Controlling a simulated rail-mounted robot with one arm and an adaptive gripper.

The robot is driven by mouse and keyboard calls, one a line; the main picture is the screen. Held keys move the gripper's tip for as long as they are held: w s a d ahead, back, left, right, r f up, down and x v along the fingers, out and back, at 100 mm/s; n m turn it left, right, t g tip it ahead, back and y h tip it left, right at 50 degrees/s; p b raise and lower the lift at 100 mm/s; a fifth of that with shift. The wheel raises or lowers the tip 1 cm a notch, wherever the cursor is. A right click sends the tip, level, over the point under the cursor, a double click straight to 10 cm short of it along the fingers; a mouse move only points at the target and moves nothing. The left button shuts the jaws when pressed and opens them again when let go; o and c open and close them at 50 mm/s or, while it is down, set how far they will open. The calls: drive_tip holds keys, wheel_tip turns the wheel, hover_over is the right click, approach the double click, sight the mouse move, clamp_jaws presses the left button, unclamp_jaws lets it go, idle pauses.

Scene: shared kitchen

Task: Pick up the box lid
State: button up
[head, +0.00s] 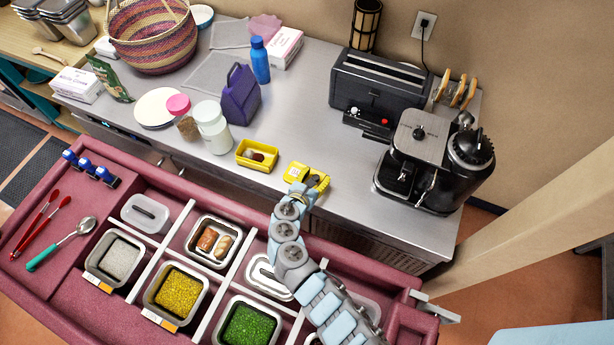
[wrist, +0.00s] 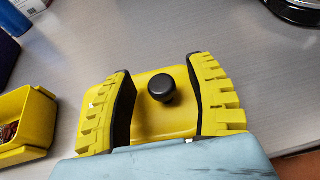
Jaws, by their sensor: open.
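The box lid (wrist: 152,118) is a yellow plate with a round black knob (wrist: 161,87) on top. It lies on the steel counter. In the head view the yellow lid (head: 297,172) is partly covered by my gripper (head: 319,184). In the wrist view my gripper (wrist: 162,100) is open, with one yellow-and-black finger on each side of the lid and the knob between them. I cannot tell whether the fingers touch the lid. The open yellow box (head: 257,155) stands to the left of the lid with dark red contents; it also shows in the wrist view (wrist: 40,112).
A purple jug (head: 240,95), a white jar (head: 214,130) and a blue bottle (head: 260,62) stand left of the lid. A black toaster (head: 378,88) and a coffee machine (head: 425,155) stand to the right. A red tray cart (head: 95,305) with several containers is in front.

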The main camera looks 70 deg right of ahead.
clamp_jaws()
idle(0.3)
